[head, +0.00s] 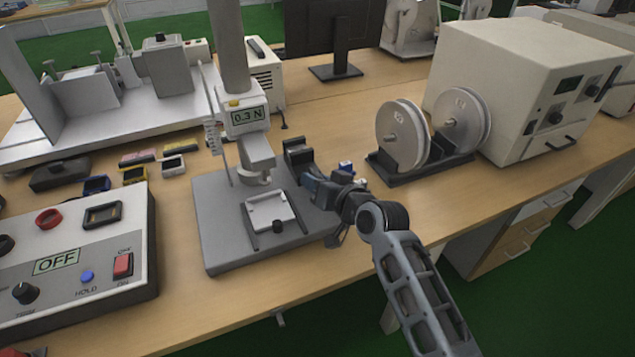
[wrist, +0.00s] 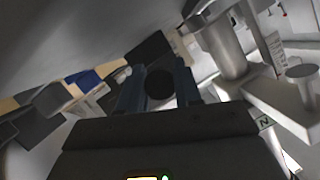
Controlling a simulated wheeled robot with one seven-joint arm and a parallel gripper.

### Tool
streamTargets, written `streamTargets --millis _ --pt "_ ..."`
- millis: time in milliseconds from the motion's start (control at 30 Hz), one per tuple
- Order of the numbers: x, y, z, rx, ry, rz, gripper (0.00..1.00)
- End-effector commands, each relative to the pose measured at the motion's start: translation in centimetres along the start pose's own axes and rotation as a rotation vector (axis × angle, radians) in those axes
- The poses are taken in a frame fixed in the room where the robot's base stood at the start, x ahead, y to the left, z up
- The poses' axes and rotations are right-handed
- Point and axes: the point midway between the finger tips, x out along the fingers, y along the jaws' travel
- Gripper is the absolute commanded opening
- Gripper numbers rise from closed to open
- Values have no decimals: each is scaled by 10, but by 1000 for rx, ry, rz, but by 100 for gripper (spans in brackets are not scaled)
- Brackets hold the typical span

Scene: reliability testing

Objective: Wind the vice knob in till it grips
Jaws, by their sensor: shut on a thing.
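My gripper (head: 311,180) is low over the right side of the grey tester base (head: 215,225). In the wrist view its two fingers (wrist: 158,88) stand on either side of a round black knob (wrist: 159,83), shut on it. A dark block (wrist: 149,47) shows just beyond the knob. In the head view a dark block (head: 298,152) stands at the fingertips; the knob is hidden there by the gripper. I cannot tell whether any vice jaw touches a workpiece.
The tester's readout (head: 247,116) shows 0.3 N. A pale square fixture (head: 268,211) lies on the base, left of my gripper. Two spools (head: 402,135) on a dark stand are to the right. A control box (head: 75,262) reading OFF is at front left.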

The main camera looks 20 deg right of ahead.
Motion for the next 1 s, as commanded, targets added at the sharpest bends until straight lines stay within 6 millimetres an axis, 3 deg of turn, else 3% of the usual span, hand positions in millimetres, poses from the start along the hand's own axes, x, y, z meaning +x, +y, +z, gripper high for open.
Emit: streamTargets --millis 267,300,533,833,1000 --pt "0 -1 4 2 -9 -2 3" --pt "0 -1 4 2 -9 -2 35" --pt "0 0 2 1 -5 -1 57" --pt "-2 0 1 0 -3 0 58" --pt "-22 0 2 0 -2 0 58"
